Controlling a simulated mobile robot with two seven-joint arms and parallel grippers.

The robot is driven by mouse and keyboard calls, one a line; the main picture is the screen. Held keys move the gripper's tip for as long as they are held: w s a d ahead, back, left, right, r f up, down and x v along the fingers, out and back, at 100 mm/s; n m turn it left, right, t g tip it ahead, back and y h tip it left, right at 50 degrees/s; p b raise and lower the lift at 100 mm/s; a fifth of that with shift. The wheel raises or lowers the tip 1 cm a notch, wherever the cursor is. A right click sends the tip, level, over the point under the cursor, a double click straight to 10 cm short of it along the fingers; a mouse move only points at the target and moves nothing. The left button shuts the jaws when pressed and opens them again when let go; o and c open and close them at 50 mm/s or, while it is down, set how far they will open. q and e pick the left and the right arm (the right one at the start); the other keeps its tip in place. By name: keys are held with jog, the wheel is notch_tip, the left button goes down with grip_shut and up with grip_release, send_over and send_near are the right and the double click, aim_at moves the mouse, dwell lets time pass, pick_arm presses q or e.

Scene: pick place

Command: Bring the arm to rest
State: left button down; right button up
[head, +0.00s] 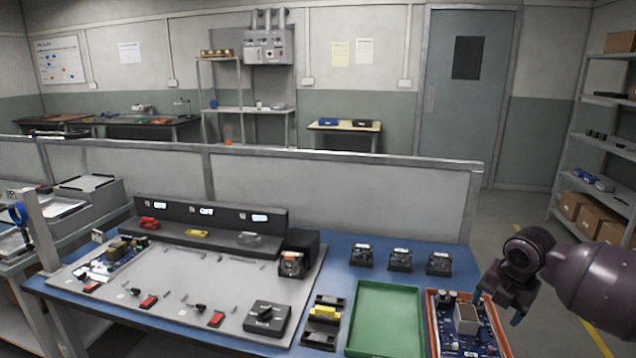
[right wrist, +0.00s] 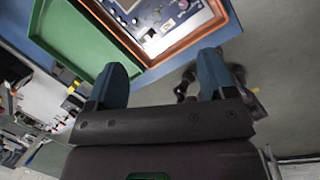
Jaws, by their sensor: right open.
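My right arm comes in from the right in the head view, and its gripper (head: 508,300) hangs beside the right edge of the orange tray. In the right wrist view the two blue fingers of my right gripper (right wrist: 162,82) stand wide apart with nothing between them. The fingers point toward the table edge near the orange tray (right wrist: 186,42). That tray also shows in the head view (head: 498,335), with a circuit board (head: 463,335) in it. My left gripper is not in either view.
A green tray (head: 385,320) stands left of the orange tray on the blue table (head: 340,250). Several black modules (head: 400,260) sit behind it. A grey panel (head: 195,280) with switches fills the left. Shelves (head: 600,150) stand at far right; floor (head: 510,220) is open behind the arm.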

jog(key=w+a+r+m+t+y, duration=0.2)
jog(key=w+a+r+m+t, duration=0.15)
jog(key=a+m+t, duration=0.35)
jog(key=s+a+f+m+t+y, duration=0.3)
jog(key=s+a+f+m, duration=0.25)
jog(key=a+m, duration=0.25)
jog(key=s+d+f+m+h, duration=0.1)
jog(key=s+f+m, duration=0.2)
jog(key=s+f, duration=0.3)
jog(key=s+d+f+m+g+h, duration=0.1)
jog(key=s+f+m, duration=0.3)
jog(key=s, duration=1.1)
jog(key=s+d+f+m+h, duration=0.3)
jog(key=s+f+m, duration=0.1)
jog(key=s+f, duration=0.6)
jog(key=shift+s+g, duration=0.3)
